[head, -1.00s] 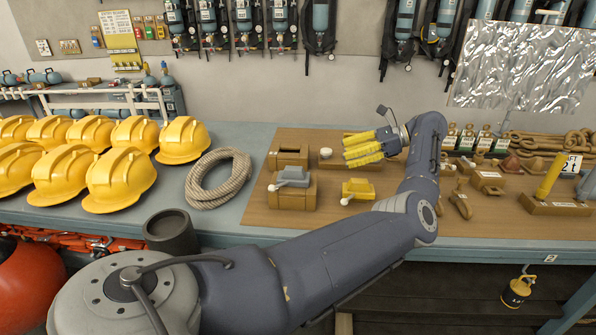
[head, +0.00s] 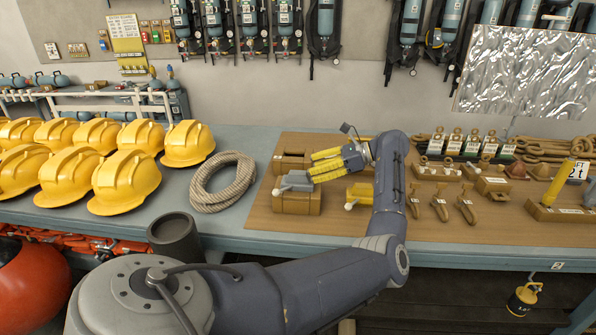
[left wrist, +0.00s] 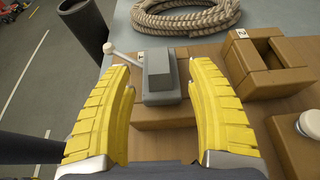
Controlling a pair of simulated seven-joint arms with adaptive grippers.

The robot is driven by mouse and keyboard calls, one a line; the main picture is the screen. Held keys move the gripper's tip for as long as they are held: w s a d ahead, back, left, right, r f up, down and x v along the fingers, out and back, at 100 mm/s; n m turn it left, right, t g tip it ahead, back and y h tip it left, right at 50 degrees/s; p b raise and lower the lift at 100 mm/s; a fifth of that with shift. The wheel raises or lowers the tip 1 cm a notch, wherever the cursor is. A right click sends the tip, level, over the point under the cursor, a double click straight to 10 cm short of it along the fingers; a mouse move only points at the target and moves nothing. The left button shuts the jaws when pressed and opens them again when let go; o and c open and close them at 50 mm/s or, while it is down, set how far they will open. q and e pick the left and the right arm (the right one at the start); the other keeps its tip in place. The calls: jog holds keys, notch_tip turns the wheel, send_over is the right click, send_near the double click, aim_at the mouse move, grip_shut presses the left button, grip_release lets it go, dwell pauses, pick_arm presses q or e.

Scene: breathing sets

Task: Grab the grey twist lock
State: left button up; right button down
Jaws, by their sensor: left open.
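The grey twist lock (head: 296,181) sits on a brown block (head: 297,203) on the left part of the brown board. In the left wrist view the grey twist lock (left wrist: 161,77) lies ahead, between the yellow fingers, with its pale lever pointing left. My left gripper (head: 328,166) is open, its yellow fingers pointing left, just right of and above the lock in the head view. In the left wrist view the open gripper (left wrist: 162,85) has nothing between its pads that they touch. My right gripper is not in view.
A yellow twist lock (head: 361,192) sits right of the grey one, partly behind my arm. An empty brown holder (left wrist: 270,65) stands beside it. Coiled rope (head: 223,182) and yellow helmets (head: 126,182) lie to the left. A dark cylinder (head: 174,236) stands near the table's front edge.

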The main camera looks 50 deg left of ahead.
aim_at(299, 173)
pick_arm(q)
jog(key=shift+x, duration=2.5)
jog(key=shift+d, duration=0.1)
grip_shut()
